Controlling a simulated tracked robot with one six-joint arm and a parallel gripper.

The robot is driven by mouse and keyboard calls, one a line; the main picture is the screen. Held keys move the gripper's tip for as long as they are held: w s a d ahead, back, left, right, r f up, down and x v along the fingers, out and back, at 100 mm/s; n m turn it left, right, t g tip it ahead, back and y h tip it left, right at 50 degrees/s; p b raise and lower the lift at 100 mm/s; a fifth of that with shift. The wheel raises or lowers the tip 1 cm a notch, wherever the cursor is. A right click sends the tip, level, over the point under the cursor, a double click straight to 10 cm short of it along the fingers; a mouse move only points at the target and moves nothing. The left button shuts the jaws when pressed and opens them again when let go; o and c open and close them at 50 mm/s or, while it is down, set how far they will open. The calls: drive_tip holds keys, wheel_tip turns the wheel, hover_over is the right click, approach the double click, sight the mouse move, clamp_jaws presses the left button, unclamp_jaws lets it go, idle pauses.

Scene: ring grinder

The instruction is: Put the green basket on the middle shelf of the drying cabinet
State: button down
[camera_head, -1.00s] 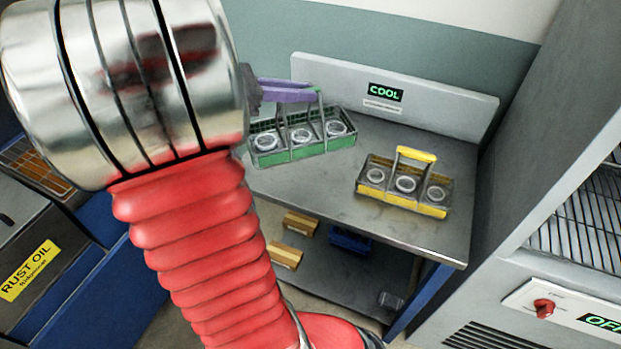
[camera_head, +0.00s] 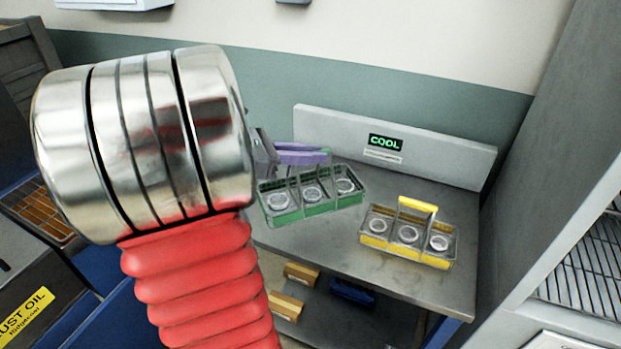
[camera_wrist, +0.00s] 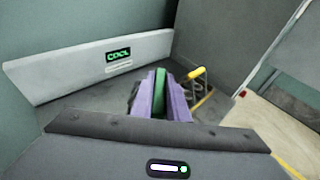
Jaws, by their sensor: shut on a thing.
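The green basket (camera_head: 304,211) is a wire basket with a green lower band and several metal rings in it, in the head view. My gripper (camera_head: 303,155) has purple fingers and is shut on the basket's handle. In the wrist view my purple fingers (camera_wrist: 160,97) close around the green handle (camera_wrist: 160,92); the basket's body is hidden there. The basket is at the left part of the grey table; I cannot tell whether it touches the top. The drying cabinet (camera_head: 552,205) stands at the right, with a wire shelf (camera_head: 590,265) partly in view.
A yellow basket (camera_head: 408,240) with rings stands on the grey table (camera_head: 345,255), right of the green one; its yellow handle (camera_wrist: 196,73) shows in the wrist view. Behind is a panel reading COOL (camera_head: 385,142). A rust oil box (camera_head: 25,318) is at lower left.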

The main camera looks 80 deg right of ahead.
drive_tip(key=shift+f, duration=0.75)
drive_tip(key=shift+f, duration=2.45)
drive_tip(key=c, duration=1.7)
unclamp_jaws()
drive_tip(key=shift+r, duration=0.15)
